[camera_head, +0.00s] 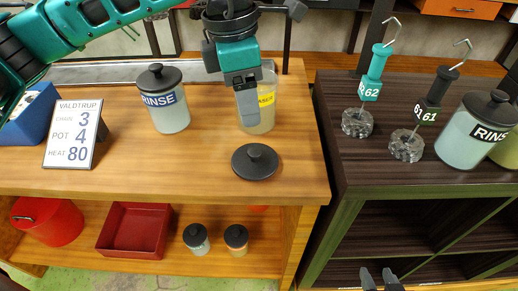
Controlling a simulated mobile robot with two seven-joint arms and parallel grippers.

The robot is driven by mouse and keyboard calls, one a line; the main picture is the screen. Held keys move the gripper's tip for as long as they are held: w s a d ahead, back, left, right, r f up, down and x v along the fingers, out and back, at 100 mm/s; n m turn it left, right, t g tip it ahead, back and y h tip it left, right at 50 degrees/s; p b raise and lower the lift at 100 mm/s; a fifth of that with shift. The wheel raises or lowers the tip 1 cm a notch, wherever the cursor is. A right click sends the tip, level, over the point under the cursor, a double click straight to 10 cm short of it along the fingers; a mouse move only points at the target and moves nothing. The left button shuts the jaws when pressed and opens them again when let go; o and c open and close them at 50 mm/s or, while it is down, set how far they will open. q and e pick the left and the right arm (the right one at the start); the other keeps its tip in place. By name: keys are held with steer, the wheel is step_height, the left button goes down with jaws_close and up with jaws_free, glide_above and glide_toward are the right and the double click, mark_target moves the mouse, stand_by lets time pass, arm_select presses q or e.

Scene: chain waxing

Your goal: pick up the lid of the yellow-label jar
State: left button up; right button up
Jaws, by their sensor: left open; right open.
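The yellow-label jar (268,114) stands on the wooden bench with no lid on it and pale liquid inside. Its black lid (255,162) lies flat on the bench just in front of it, knob up. My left gripper (247,116) points down and overlaps the jar in the picture, hiding its left side and part of its rim and label. It is apart from the lid, above and slightly left of it in the picture. It is open and holds nothing visible. My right gripper (381,281) shows only its open, empty fingertips at the bottom edge.
A lidded RINSE jar (171,114) stands left of the yellow-label jar. A sign (73,134) and a blue box (30,117) stand at the left. The bench around the lid is clear.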

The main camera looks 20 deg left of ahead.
arm_select(q)
glide_above(255, 151)
steer(key=f, duration=0.5)
steer(key=shift+s+a+f, duration=0.3)
steer(key=shift+f, duration=0.05)
steer(key=shift+w+d+f+p, duration=0.1)
steer(key=shift+w+f+p, duration=0.05)
steer(key=shift+f, duration=1.3)
steer(key=shift+w+d+f+p, duration=0.1)
steer(key=shift+f+p, duration=0.05)
steer(key=shift+f, duration=1.25)
steer(key=c, duration=1.1)
steer(key=shift+r, duration=0.1)
